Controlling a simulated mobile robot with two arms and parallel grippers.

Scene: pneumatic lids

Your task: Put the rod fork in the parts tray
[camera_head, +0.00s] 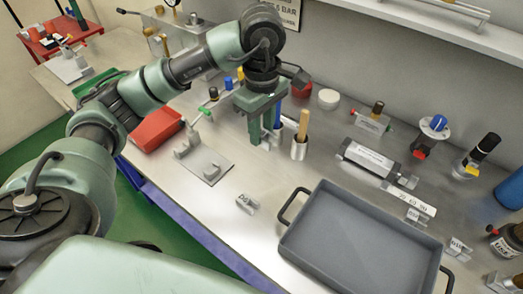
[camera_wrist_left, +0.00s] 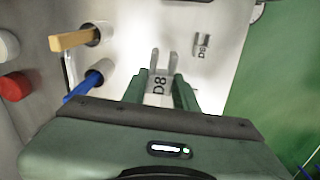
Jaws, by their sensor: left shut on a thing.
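My left gripper (camera_head: 262,137) points down over the bench, left of the cups. In the left wrist view its fingers (camera_wrist_left: 160,95) are shut on a metal rod fork (camera_wrist_left: 158,84) marked D8, its two prongs pointing away from the gripper. In the head view the held fork (camera_head: 265,145) shows only slightly below the fingers; I cannot tell whether it touches the bench. The grey parts tray (camera_head: 345,255), with dark handles, lies at the front right. It looks empty. My right gripper is not in view.
A second marked metal fork (camera_head: 246,203) lies left of the tray; it also shows in the left wrist view (camera_wrist_left: 203,43). A cup with a wooden handle (camera_head: 300,145) stands close right of the gripper. A grey bracket (camera_head: 204,162) stands left. A cylinder (camera_head: 368,158) lies behind the tray.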

